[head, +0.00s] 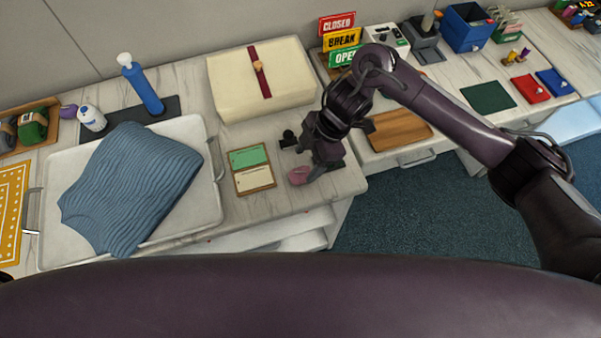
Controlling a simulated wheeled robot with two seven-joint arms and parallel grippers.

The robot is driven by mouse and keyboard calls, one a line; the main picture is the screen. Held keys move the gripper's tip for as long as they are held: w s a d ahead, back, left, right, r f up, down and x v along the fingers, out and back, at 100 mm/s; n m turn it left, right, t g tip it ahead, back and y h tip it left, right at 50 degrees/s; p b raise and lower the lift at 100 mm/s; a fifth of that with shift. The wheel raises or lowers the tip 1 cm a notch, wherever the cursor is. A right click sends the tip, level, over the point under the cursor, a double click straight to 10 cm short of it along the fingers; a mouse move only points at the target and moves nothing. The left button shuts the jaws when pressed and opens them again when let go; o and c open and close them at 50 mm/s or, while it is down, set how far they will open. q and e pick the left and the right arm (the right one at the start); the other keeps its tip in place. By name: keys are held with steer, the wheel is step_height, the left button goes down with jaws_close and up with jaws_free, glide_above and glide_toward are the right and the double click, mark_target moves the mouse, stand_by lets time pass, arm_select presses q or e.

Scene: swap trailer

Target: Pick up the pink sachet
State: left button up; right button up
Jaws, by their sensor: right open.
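A small pink sachet (299,175) lies on the marble counter, close to its right front corner. My right gripper (300,156) hangs low over that corner with its fingers spread, one finger towards the back left and one near the sachet. The jaws hold nothing that I can see. Part of the sachet's right side is hidden by the gripper. I cannot tell whether a finger touches it. My left gripper does not show.
A wooden card board (252,182) lies left of the sachet. A white tray (208,214) holds a folded blue knit. A cream box (225,85) and signs (342,40) stand behind. A wooden board (400,130) lies to the right. The counter's front edge is close.

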mark_target(301, 172)
steer(key=shift+p+x, duration=0.6)
steer(key=shift+x, duration=1.85)
steer(key=shift+s+d, duration=0.1)
steer(key=shift+d, duration=0.1)
steer(key=c, duration=1.1)
steer(key=shift+o, duration=0.2)
steer(key=shift+r, duration=0.1)
